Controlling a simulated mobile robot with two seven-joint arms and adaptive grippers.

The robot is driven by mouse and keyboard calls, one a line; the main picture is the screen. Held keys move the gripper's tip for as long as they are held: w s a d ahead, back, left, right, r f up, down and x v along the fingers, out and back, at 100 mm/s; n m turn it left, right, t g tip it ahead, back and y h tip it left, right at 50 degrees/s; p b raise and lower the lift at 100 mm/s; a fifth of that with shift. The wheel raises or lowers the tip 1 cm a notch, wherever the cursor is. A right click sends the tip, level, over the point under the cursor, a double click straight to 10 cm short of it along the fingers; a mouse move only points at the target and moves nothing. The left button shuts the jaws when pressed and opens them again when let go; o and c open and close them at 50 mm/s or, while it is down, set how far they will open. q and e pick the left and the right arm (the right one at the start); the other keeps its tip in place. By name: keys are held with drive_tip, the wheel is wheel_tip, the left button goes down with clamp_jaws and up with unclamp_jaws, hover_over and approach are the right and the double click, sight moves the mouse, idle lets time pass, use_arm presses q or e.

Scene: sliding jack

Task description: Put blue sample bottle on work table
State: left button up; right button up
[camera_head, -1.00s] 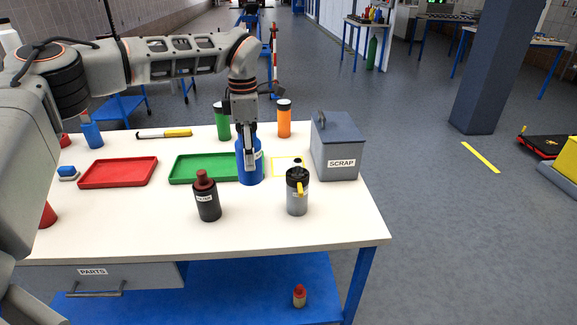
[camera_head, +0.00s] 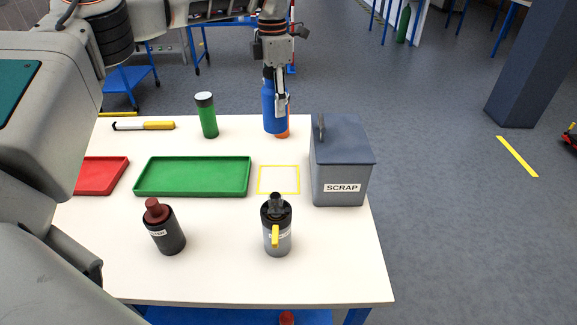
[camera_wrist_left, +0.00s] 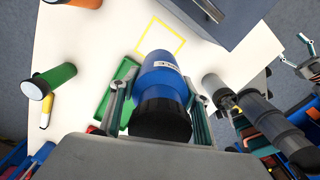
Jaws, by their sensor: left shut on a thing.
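The blue sample bottle (camera_head: 274,106) is upright in my left gripper (camera_head: 281,99), whose fingers are closed around it. It is held above the white work table (camera_head: 215,270), near the far edge. In the left wrist view the blue bottle (camera_wrist_left: 163,80) with its black cap sits between both fingers (camera_wrist_left: 160,105). It hides most of the orange bottle (camera_head: 284,132) behind it. A yellow outlined square (camera_head: 279,180) on the table is empty. What looks like my right gripper shows at the right edge of the left wrist view (camera_wrist_left: 300,62); its state is unclear.
The grey SCRAP box (camera_head: 342,168) stands right of the square, and a grey flask (camera_head: 277,228) stands in front of it. A green tray (camera_head: 192,177), a dark bottle (camera_head: 167,229), a green bottle (camera_head: 207,116) and a red tray (camera_head: 103,175) are further left.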

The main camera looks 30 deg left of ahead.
sight(276, 121)
use_arm(q)
drive_tip(key=shift+w+f, duration=0.1)
drive_tip(key=shift+w, duration=0.2)
drive_tip(key=f, duration=0.6)
drive_tip(key=shift+s+f, duration=0.2)
drive_tip(key=shift+f, duration=0.05)
wheel_tip(276, 121, down, 13)
drive_tip(key=shift+w+f+b, duration=0.1)
drive_tip(key=shift+w+b, duration=0.05)
drive_tip(key=shift+b, duration=0.35)
use_arm(e)
drive_tip(key=shift+s+f, duration=0.1)
drive_tip(key=shift+f, duration=0.7)
use_arm(q)
drive_tip(key=o, duration=1.2)
drive_tip(key=shift+f, duration=0.1)
